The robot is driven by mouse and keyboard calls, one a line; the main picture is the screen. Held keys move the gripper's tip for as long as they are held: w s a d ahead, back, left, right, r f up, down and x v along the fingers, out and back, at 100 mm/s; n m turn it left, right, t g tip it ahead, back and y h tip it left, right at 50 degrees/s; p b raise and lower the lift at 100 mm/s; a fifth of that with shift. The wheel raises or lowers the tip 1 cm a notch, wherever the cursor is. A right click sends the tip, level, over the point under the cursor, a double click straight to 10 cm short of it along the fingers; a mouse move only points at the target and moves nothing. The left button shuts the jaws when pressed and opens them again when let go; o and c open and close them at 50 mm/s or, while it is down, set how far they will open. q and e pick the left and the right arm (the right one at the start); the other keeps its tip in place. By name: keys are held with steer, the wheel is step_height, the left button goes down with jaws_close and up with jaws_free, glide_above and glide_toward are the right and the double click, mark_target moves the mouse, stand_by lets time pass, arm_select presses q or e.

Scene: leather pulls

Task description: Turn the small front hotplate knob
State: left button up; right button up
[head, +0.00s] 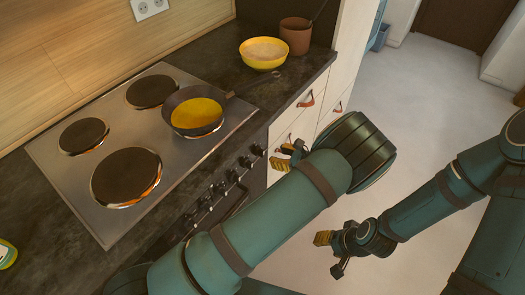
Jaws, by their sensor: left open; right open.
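A steel hob (72,185) with dark round hotplates is set in the dark counter. A row of dark knobs (232,176) runs along the stove front, and my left arm stands close to it. Which knob belongs to the small front hotplate cannot be told. The front right hotplate is mostly hidden under a dark pan with yellow contents (197,113). The large front left hotplate (126,176) has an orange rim. My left gripper (282,156) is open, just right of the knob row's far end, apart from the knobs. My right gripper (331,252) is open and empty over the floor.
The pan handle (255,84) reaches right over the counter. A yellow bowl (264,54) and a brown pot (296,37) stand at the counter's far end. Pale drawers with leather pulls (306,99) are beyond my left gripper. The floor at right (440,95) is clear.

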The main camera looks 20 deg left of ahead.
mark_target(263, 152)
arm_select(q)
steer(key=x, duration=0.8)
steer(key=shift+w+f+b, duration=0.1)
steer(key=shift+b, duration=0.3)
jaws_close()
